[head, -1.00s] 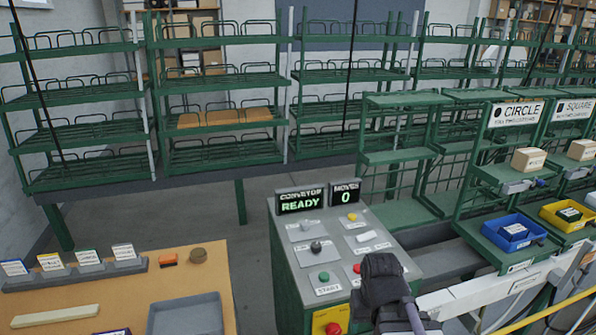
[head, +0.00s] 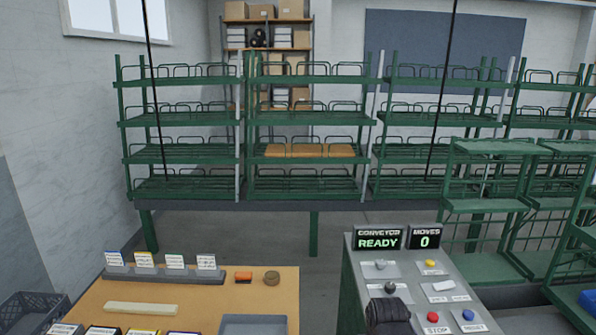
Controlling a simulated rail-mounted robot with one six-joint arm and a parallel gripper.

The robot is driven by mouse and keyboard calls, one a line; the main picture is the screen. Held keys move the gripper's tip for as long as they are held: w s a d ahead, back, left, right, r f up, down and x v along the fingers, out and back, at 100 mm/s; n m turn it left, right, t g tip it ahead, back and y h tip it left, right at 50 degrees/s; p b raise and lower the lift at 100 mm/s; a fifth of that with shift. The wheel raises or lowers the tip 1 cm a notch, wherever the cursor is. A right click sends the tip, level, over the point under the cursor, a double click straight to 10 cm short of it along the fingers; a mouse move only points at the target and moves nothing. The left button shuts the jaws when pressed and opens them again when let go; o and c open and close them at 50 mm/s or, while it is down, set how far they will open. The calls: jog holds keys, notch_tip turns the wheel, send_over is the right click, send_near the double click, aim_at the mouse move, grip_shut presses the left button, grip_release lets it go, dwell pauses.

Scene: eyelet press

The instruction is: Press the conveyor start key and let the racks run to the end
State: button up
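The grey control console (head: 352,290) stands at the lower right. Its displays read CONVEYOR READY (head: 378,241) and MOVES 0 (head: 425,238). The green start key is not visible; the dark end of my arm with my gripper (head: 388,314) covers the panel left of the red key. The fingers cannot be made out, nor whether they touch anything.
A tan table (head: 230,295) at lower left holds a card holder (head: 165,275), a pale bar (head: 140,308), an orange block (head: 243,276), a brown round piece (head: 271,278) and a grey tray (head: 253,324). More green shelving (head: 490,207) stands right of the console.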

grip_shut()
dwell(1.0)
